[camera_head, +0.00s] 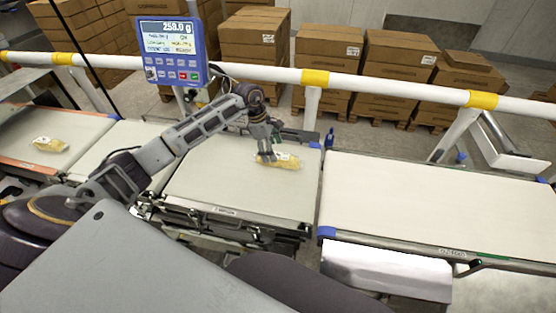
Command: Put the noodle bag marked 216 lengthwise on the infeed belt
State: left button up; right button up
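A yellow noodle bag (285,162) is at the far right part of the middle belt (215,185), its long side running roughly left to right. My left gripper (267,158) points down at this bag, with its fingertips at the bag's left half. The view is too small to tell whether the fingers are closed on it or whether it is lifted. A second yellow noodle bag (51,145) lies on the left belt (75,127). The marks on both bags are too small to read. My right gripper is not in view.
A blue weighing display (171,50) stands behind the belts. A white rail with yellow bands (315,77) runs along the back. The right belt (430,200) is bare. Stacked cartons (330,55) stand beyond the rail. My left arm crosses above the belts.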

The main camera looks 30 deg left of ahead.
aim_at(276, 154)
pick_arm(q)
jog(key=shift+d+f, duration=0.1)
jog(key=shift+f, duration=0.2)
jog(key=shift+f, duration=0.15)
jog(key=shift+p+x, duration=0.6)
jog(key=shift+x, duration=1.9)
jog(key=shift+w, duration=0.2)
jog(key=c, duration=1.3)
jog(key=shift+r, duration=0.25)
